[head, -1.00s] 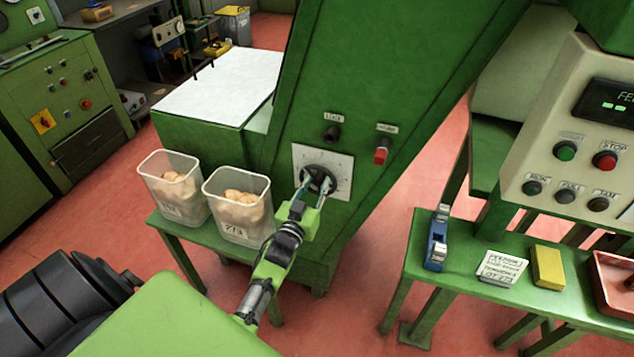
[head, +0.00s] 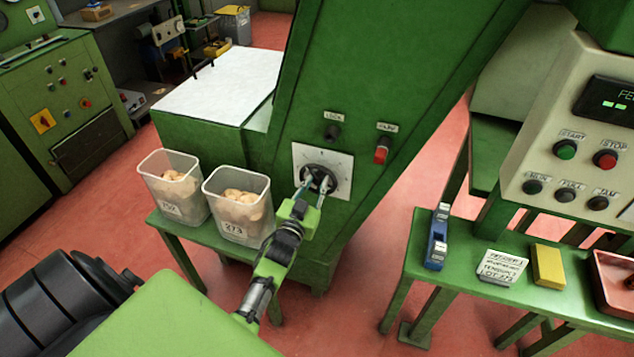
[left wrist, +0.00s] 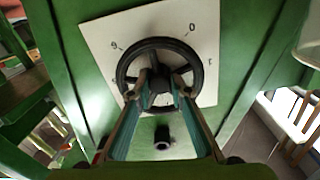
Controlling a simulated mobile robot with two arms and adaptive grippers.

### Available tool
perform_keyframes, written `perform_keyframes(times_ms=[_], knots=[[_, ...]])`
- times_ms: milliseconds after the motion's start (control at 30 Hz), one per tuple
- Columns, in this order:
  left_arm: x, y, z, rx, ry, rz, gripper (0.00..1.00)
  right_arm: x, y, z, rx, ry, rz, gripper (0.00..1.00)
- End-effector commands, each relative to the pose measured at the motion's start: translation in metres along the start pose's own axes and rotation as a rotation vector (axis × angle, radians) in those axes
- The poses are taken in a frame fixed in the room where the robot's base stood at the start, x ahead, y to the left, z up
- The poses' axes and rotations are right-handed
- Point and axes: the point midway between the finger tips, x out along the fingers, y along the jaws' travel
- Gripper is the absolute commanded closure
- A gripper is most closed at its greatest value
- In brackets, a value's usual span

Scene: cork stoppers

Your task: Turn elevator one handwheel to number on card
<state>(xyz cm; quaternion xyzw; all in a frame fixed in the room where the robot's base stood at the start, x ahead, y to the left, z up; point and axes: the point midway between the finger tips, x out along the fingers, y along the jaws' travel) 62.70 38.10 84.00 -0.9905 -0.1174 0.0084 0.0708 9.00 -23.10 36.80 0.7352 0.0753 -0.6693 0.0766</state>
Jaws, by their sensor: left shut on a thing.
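The black handwheel (head: 321,179) sits on a white dial plate (head: 345,165) on the sloping green elevator housing. My left gripper (head: 316,188) is shut on the handwheel. In the left wrist view the handwheel (left wrist: 160,72) fills the middle, and both fingers of my left gripper (left wrist: 160,95) are at its hub and spokes. Digits such as 0, 9 and 1 show around the dial plate (left wrist: 100,30) there; others are hidden. A white card (head: 501,266) lies on the green bench at the right; its lower lines seem to read "TENSION 3" and "LOT 273". My right gripper is out of view.
Two clear tubs of corks, marked 273 (head: 237,205) and another number (head: 172,190), stand left of the wheel. A knob (head: 332,132) and a red switch (head: 382,150) sit above it. A blue tool (head: 437,238), yellow block (head: 548,265) and control box (head: 570,120) are at right.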

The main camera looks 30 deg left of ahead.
Motion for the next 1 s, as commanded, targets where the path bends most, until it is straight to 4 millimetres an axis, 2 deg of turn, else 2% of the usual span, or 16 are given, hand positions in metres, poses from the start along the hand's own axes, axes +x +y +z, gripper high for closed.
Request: perform_keyframes(times_ms=[600, 1000], knots=[[0.000, 0.000, 0.001, 0.487, 0.001, 0.000, 1.00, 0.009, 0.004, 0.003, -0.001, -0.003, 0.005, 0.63], [0.000, 0.000, 0.000, 0.631, 0.001, 0.000, 1.00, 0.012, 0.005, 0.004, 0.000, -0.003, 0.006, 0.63]])
